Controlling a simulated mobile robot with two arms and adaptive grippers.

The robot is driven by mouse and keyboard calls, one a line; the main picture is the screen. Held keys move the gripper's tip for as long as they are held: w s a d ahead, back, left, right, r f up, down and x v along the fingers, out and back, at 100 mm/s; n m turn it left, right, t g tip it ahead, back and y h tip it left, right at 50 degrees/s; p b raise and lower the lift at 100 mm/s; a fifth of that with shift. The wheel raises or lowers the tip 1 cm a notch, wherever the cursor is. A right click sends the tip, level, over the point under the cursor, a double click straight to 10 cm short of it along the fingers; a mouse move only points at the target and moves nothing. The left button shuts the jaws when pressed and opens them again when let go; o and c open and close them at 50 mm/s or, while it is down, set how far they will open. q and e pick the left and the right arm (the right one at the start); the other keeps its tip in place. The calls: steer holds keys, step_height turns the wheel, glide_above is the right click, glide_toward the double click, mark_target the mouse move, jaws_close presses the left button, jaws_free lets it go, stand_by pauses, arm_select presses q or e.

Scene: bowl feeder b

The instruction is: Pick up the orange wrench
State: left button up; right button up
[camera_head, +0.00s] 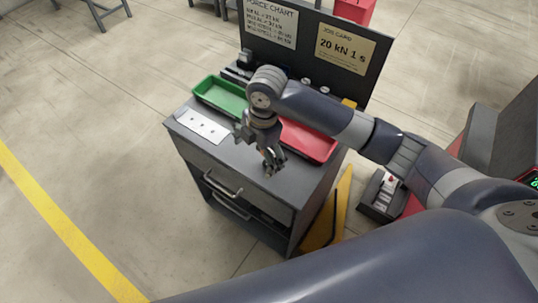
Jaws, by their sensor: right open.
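I cannot make out an orange wrench in this view. My right gripper (272,168) is open and points down over the front part of a grey cabinet top (224,151), between the green tray and the red tray. I see nothing between its fingers. My right arm crosses the cabinet from the right and hides part of its top and of the red tray (312,142). A small yellow-orange patch (348,103) shows just behind the arm; I cannot tell what it is. My left gripper is not in view.
A green tray (205,88) and a white plate with dark holes (203,125) lie at the cabinet's left. A dark board (310,38) with a force chart and job card stands behind. Drawer handles (222,187) stick out in front. A control box (382,197) is at the right.

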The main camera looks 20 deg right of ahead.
steer(key=shift+n+h, duration=0.6)
steer(key=shift+n, duration=0.3)
steer(key=w+d+r, duration=0.1)
steer(key=d+r, duration=0.1)
steer(key=w+d+r, duration=0.1)
steer(key=d, duration=0.1)
steer(key=shift+w+r, duration=0.35)
steer(key=shift+d, duration=0.1)
step_height(320, 180, down, 5)
steer(key=shift+w+f+p, duration=0.1)
steer(key=shift+p, duration=0.5)
step_height(320, 180, down, 4)
steer(key=shift+r+p, duration=0.1)
steer(key=shift+p, duration=0.8)
steer(key=shift+w+f, duration=0.1)
steer(key=shift+f, duration=0.6)
steer(key=c, duration=1.5)
